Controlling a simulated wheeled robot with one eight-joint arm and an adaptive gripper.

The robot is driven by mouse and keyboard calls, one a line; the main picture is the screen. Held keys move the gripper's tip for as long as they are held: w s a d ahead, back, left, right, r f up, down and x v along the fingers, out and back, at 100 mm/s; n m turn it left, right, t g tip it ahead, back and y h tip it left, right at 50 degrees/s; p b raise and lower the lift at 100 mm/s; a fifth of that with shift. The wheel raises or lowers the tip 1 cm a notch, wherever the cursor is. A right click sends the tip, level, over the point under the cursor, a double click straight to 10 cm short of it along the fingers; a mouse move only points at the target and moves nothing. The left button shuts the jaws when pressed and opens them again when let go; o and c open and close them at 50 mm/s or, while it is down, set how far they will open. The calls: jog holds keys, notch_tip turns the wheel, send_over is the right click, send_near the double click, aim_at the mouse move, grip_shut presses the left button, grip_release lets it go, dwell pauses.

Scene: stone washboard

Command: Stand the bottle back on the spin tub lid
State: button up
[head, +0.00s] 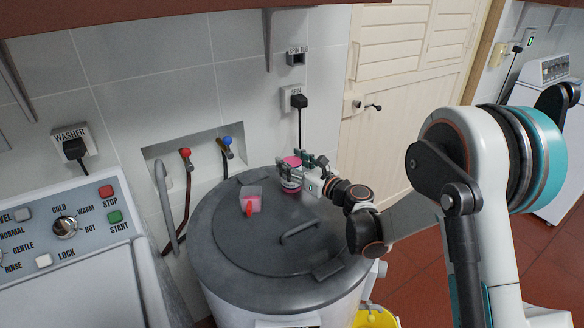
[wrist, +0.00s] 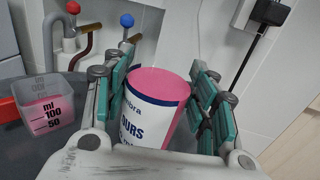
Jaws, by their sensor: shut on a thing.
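The bottle (wrist: 150,112) is pink with a white and blue label. In the wrist view it stands between the teal-padded fingers of my gripper (wrist: 168,105), which is shut on it. In the head view the bottle (head: 291,176) is at the back right part of the grey spin tub lid (head: 240,240). My gripper (head: 308,178) reaches it from the right. The bottle looks upright. Its base is partly hidden by the fingers, and I cannot tell whether it touches the lid.
A measuring cup (head: 252,199) with pink contents stands on the lid left of the bottle. The lid has a raised handle (head: 300,231). Taps with red (head: 185,152) and blue knobs sit in a wall recess behind. A washer panel (head: 65,235) is at left, a yellow bucket (head: 375,317) below right.

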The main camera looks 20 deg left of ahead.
jog(key=shift+f, duration=0.25)
jog(key=shift+f, duration=0.1)
jog(key=shift+f, duration=0.15)
jog(key=o, duration=1.4)
jog(key=shift+r, duration=0.2)
jog(key=shift+s+d, duration=0.15)
jog(key=shift+d, duration=0.1)
jog(key=p+v, duration=0.2)
jog(key=v, duration=0.9)
jog(key=shift+d, duration=0.2)
